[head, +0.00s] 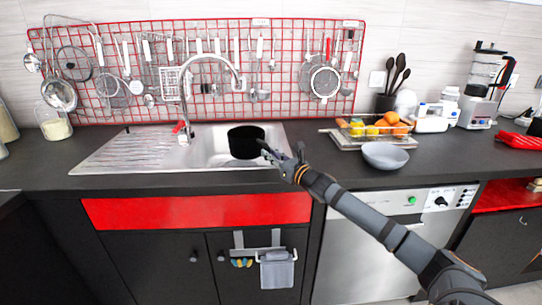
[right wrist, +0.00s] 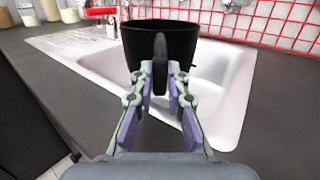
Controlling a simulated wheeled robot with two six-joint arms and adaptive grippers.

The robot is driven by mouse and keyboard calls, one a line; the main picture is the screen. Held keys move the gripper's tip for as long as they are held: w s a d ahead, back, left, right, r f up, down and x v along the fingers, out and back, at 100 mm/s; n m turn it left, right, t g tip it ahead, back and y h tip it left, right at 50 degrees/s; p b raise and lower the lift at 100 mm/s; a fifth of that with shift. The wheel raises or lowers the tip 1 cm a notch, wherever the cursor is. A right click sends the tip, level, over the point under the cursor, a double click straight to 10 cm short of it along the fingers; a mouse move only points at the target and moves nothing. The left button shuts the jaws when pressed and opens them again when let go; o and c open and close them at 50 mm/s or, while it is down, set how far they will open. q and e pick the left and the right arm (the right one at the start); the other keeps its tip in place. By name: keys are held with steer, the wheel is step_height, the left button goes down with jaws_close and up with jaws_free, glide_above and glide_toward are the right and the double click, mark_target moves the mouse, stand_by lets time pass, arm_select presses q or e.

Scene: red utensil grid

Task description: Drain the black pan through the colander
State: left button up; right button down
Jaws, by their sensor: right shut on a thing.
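The black pan (head: 246,146) is in or just above the sink basin (head: 213,148), roughly upright. In the right wrist view the pan (right wrist: 165,38) is straight ahead, with its dark handle (right wrist: 160,58) toward me. My right gripper (head: 272,153) reaches in from the right and is shut on that handle; its fingers (right wrist: 160,84) sit on both sides of it. The inside of the pan is too dark to read. I cannot make out a colander for certain; a pale grey-blue bowl (head: 385,156) stands on the counter right of the sink. My left gripper is not in view.
A curved faucet (head: 210,60) rises behind the sink. A ribbed drainboard (head: 120,150) lies left of the basin. A red grid (head: 215,100) with hanging utensils and strainers covers the wall. A fruit tray (head: 345,140) and blender (head: 484,85) stand at right. The front counter is clear.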

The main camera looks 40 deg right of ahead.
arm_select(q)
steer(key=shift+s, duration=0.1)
arm_select(e)
steer(key=shift+a+r, duration=0.1)
steer(key=shift+r, duration=0.05)
steer(key=shift+r+p, duration=0.1)
steer(key=shift+p, duration=0.5)
steer(key=shift+s+r+g+p, duration=0.1)
steer(key=shift+g+p, duration=0.2)
steer(key=shift+p, duration=0.4)
steer(key=shift+s+r+g+p, duration=0.1)
steer(key=shift+g+p, duration=0.2)
steer(key=shift+p, duration=0.65)
steer(key=shift+f, duration=0.35)
steer(key=shift+r+g+b, duration=0.3)
steer(key=shift+r+b, duration=0.05)
steer(key=shift+b, duration=0.05)
steer(key=shift+r+g+b, duration=0.4)
steer(key=shift+r+g, duration=0.1)
steer(key=shift+r, duration=0.3)
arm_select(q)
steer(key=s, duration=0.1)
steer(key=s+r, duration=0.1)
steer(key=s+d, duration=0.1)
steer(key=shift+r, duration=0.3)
